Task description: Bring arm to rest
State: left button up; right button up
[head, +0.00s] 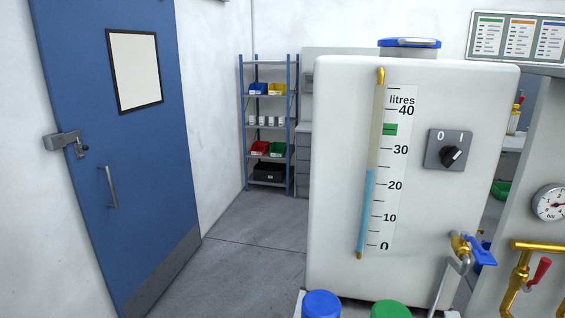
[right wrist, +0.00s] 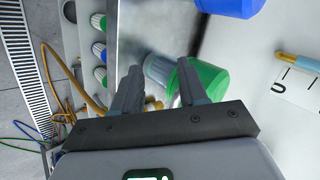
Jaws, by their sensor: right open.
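My right gripper (right wrist: 160,70) shows in the right wrist view, with its two dark grey fingers spread apart. A grey ribbed knob or cap (right wrist: 158,68) and a green-capped part (right wrist: 210,80) appear beyond and beside the fingers. The green part is partly hidden behind the right finger. I cannot tell whether either finger touches them. Nothing is clearly held. Neither gripper shows in the head view, and my left gripper is not in view.
A white tank (head: 340,170) with a litre gauge and a switch stands ahead; blue (head: 321,305) and green (head: 390,310) caps are below it. A blue door (head: 125,190) is at left, a shelf rack (head: 268,105) behind. Clear floor lies between. Hoses (right wrist: 48,80) run at the wrist view's left.

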jog(key=s+a+f+n+g+y, duration=0.2)
jog(key=s+a+f+n+g, duration=0.2)
jog(key=s+f+n, duration=0.5)
jog(key=s+a+f+n+g+y, duration=0.2)
jog(key=s+a+f+n+g, duration=0.25)
jog(key=s+f, duration=0.85)
notch_tip(320, 180, down, 8)
jog(key=s+b, duration=0.1)
jog(key=b, duration=0.9)
jog(key=shift+d+r, duration=0.2)
